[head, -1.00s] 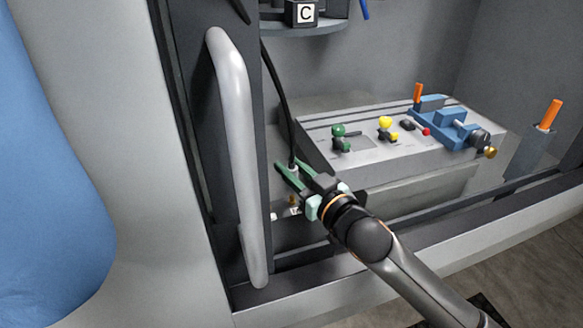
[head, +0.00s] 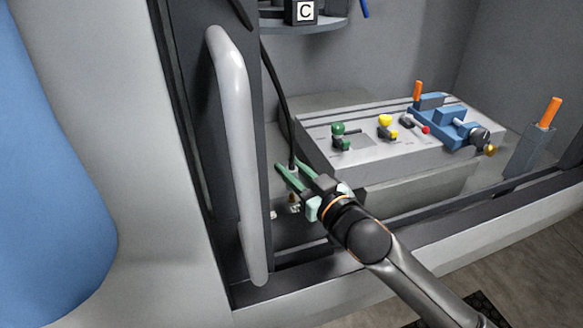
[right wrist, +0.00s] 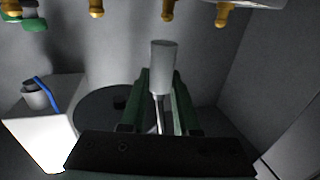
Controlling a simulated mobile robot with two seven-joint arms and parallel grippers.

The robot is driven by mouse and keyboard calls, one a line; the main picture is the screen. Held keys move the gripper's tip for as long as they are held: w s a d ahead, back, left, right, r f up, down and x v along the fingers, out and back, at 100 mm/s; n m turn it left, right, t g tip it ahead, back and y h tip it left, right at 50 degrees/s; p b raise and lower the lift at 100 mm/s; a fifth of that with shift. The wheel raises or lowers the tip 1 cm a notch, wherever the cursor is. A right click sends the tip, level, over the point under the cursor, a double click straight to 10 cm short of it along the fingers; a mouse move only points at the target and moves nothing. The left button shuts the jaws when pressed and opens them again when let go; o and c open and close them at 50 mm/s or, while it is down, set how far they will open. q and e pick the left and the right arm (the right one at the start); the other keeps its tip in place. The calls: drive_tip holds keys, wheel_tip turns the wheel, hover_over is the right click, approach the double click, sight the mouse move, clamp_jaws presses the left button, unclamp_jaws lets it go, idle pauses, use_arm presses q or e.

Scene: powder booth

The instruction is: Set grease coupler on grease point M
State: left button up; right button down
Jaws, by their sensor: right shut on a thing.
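My right gripper (head: 286,172), with green fingers, is shut on the grease coupler (head: 292,168), whose black hose runs upward. In the right wrist view the coupler is a grey cylinder (right wrist: 163,68) standing out beyond the finger tips of the right gripper (right wrist: 160,110). I cannot read which is M. My left gripper is not in view.
A pale handle bar (head: 232,140) stands close left of the gripper. A grey panel (head: 375,160) with green and yellow knobs and a blue vise (head: 450,125) lies to the right. The booth sill (head: 420,230) runs below the arm. A shelf with a C block (head: 303,12) is above.

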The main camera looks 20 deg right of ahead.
drive_tip(key=shift+f+b, duration=0.65)
drive_tip(key=shift+f, duration=0.45)
drive_tip(key=shift+f+b, duration=0.35)
drive_tip(key=shift+f, duration=0.4)
